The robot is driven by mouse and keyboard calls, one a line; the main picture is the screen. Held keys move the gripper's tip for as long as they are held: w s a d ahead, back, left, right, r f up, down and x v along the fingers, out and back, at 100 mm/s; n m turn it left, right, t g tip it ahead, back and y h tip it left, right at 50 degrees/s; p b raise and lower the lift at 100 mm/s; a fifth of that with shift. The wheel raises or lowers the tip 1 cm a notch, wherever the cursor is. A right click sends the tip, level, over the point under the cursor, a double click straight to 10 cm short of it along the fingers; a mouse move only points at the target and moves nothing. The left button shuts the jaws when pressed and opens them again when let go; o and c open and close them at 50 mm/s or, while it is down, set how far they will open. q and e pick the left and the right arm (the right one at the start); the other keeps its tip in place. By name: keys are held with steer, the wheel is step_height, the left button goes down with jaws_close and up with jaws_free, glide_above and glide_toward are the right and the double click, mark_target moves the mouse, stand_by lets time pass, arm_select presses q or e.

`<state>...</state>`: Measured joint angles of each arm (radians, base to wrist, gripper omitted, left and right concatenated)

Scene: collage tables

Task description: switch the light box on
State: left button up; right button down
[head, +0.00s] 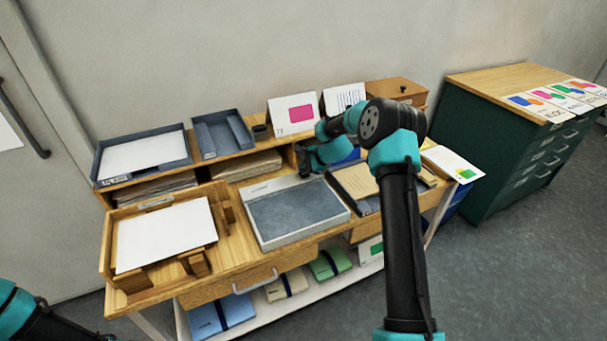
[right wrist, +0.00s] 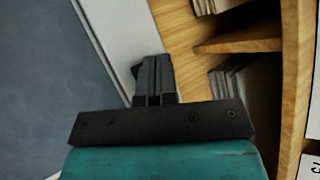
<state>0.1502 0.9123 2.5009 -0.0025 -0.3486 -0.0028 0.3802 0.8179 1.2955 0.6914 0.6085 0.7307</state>
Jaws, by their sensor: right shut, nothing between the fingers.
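The light box (head: 295,213) is a flat pale box with a dark grey-blue panel, lying on the table's middle. The panel looks unlit. My right gripper (head: 303,168) is at the box's far right corner, partly hidden by its own arm. In the right wrist view the shut, empty fingers (right wrist: 154,68) are over the box's pale rim (right wrist: 122,32), with the dark panel to the left. A small dark piece (right wrist: 135,71) shows beside the fingertips; I cannot tell whether it is the switch or whether they touch it. My left gripper is not in view.
A wooden holder with a white sheet (head: 165,235) stands left of the box. A framed board (head: 355,183) lies to its right. Behind is a raised shelf with grey trays (head: 222,134) and cards (head: 293,114). A green cabinet (head: 500,150) stands at right.

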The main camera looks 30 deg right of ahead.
mark_target(304, 175)
steer(key=shift+f, duration=0.65)
stand_by(0.5)
steer(key=shift+r, duration=0.7)
steer(key=shift+r, duration=0.15)
step_height(304, 175, up, 6)
steer(key=shift+f, duration=0.1)
stand_by(0.7)
